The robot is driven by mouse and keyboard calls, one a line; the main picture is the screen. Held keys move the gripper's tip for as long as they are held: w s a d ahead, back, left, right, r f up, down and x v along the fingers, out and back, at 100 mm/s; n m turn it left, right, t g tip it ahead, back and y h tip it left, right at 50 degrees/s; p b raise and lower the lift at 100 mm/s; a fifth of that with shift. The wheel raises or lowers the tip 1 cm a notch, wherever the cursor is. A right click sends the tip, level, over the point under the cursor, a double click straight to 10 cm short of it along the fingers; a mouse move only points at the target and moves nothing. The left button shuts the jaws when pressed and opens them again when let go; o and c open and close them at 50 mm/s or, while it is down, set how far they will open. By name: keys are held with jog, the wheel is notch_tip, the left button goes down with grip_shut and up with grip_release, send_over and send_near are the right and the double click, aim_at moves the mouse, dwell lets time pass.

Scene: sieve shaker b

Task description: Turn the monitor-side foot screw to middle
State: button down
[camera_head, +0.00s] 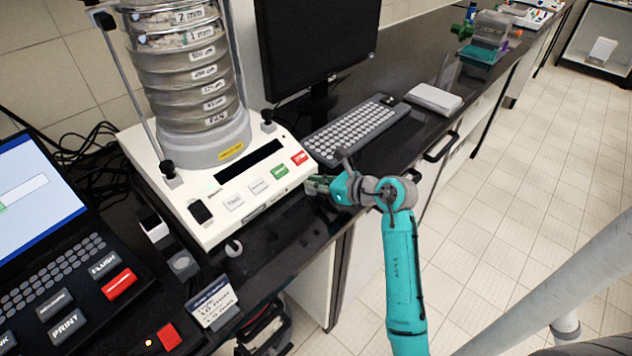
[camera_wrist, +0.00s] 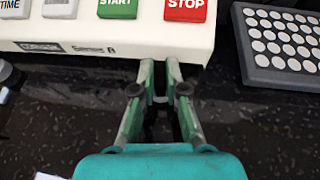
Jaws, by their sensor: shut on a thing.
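The sieve shaker (camera_head: 222,205) is a white base with a stack of metal sieves on it. My gripper (camera_head: 312,186) is at the front corner of the base nearest the monitor (camera_head: 305,45). In the wrist view my gripper (camera_wrist: 166,80) reaches under the front edge of the white base (camera_wrist: 115,40), below the red STOP button (camera_wrist: 186,9). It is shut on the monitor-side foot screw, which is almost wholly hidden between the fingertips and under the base. Its turn position cannot be read. The other front foot screw (camera_head: 233,248) shows at the near corner.
A keyboard (camera_head: 355,130) lies right of the shaker, close to my gripper; it also shows in the wrist view (camera_wrist: 284,45). A laptop-like terminal (camera_head: 60,250) and a small sign (camera_head: 213,302) are at the left. The dark counter's front edge runs beneath my arm.

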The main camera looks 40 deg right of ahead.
jog(key=shift+a+m+h, duration=0.1)
jog(key=shift+m+h, duration=0.7)
jog(key=shift+h, duration=0.2)
jog(key=c, duration=1.2)
grip_release()
jog(key=v, duration=1.2)
jog(key=shift+f, duration=0.15)
